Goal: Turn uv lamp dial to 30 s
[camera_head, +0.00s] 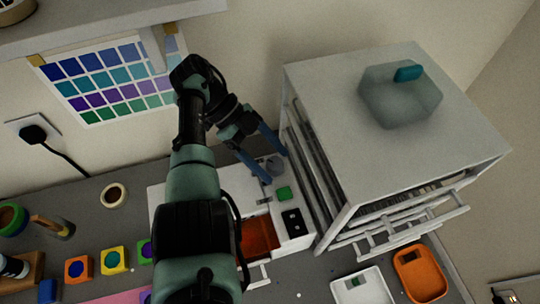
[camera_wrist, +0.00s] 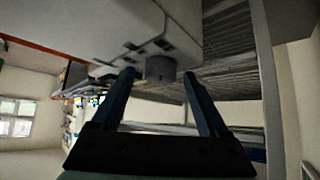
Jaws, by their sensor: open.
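The UV lamp is a white box (camera_head: 158,199) on the counter, mostly behind my arm in the head view. Its dial (camera_head: 275,164) is a grey round knob at the right end of the lamp, above a green button (camera_head: 284,193). My gripper (camera_head: 267,167) is open, with its two blue fingers on either side of the dial. In the wrist view the dial (camera_wrist: 160,69) sits just beyond and between the fingertips (camera_wrist: 158,74). I cannot tell whether either finger touches it. The dial's markings and setting cannot be read.
A white rack cabinet (camera_head: 400,145) stands close on the right, with a translucent bin (camera_head: 400,95) on top. An orange tray (camera_head: 420,274) and a white tray (camera_head: 362,290) lie in front of it. Colored pots, including an orange one (camera_head: 78,269), stand at left.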

